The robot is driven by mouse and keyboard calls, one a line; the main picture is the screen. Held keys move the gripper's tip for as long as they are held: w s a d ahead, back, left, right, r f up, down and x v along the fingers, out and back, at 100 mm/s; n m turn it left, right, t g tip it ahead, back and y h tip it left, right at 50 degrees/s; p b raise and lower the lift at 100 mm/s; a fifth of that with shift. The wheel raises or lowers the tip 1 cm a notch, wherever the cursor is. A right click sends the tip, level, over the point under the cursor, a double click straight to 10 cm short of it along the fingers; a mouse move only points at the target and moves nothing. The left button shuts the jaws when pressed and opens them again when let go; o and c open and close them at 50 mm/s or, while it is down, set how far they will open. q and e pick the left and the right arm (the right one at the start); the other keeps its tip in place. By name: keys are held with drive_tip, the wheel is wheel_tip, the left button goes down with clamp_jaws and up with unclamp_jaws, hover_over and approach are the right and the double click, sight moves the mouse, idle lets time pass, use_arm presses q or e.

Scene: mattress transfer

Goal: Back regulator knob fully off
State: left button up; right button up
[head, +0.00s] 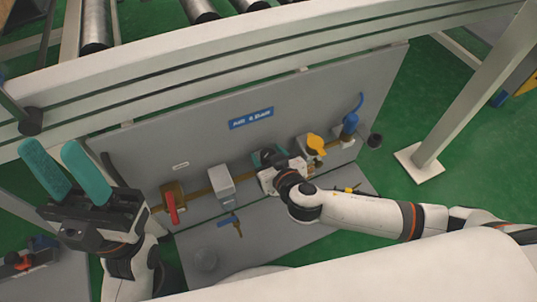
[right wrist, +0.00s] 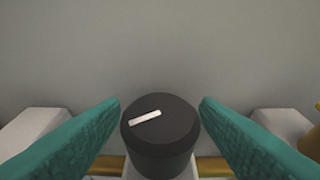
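The black round regulator knob (right wrist: 160,120) with a white mark on its top shows in the right wrist view. The mark lies slightly tilted, its right end higher. My right gripper (right wrist: 160,103) is open, with one teal finger on each side of the knob and a narrow gap visible on both sides. In the head view my right gripper (head: 268,157) is at the middle of the panel and mostly hides the knob. My left gripper (head: 50,150) is open and empty, raised at the left in front of the panel, fingers pointing up.
The grey panel (head: 130,150) carries a brass pipe with a red-handled valve (head: 171,207), a grey box (head: 221,186), a yellow knob (head: 316,144) and a blue fitting (head: 349,124). A conveyor frame (head: 250,50) runs above.

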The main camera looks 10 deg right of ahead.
drive_tip(key=c, duration=0.8)
drive_tip(key=shift+c, duration=0.2)
